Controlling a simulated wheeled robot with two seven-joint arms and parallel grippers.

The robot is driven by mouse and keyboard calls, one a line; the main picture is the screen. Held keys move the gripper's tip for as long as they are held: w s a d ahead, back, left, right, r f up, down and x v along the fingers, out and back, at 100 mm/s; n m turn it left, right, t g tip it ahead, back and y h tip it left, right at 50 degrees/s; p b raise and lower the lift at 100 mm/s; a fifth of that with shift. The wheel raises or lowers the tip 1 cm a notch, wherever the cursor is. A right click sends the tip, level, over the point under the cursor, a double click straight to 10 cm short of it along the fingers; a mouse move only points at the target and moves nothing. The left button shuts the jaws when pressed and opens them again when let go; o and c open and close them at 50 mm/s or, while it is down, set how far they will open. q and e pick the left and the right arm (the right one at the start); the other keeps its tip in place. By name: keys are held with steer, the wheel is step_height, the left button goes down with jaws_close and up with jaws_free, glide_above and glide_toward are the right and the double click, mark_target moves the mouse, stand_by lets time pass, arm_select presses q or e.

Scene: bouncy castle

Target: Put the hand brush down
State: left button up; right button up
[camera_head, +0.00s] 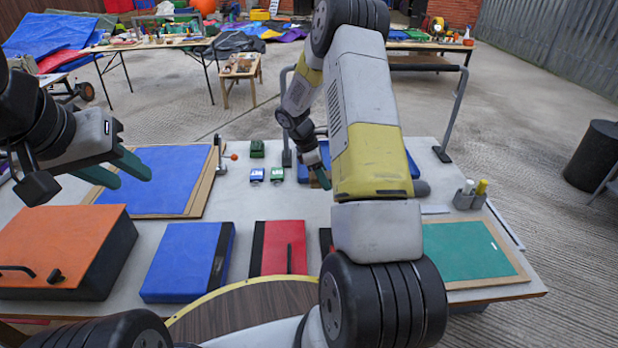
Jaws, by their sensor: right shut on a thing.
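My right gripper (320,175) is low over the middle of the grey work table (255,205), beside a blue tray (303,173) that shows on both sides of my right arm. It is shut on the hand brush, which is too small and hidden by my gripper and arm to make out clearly. I cannot tell whether the brush touches the table or the tray. My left gripper (138,168) is open and empty, with its green fingers apart, above the blue mat board (165,180) at the left.
An orange case (60,240), a blue case (182,262) and a red case (280,248) line the front. A green board (470,250) lies right. Bare table shows between.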

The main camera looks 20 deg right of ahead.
mark_target(327, 200)
steer(key=shift+f, duration=2.95)
steer(key=shift+f, duration=0.55)
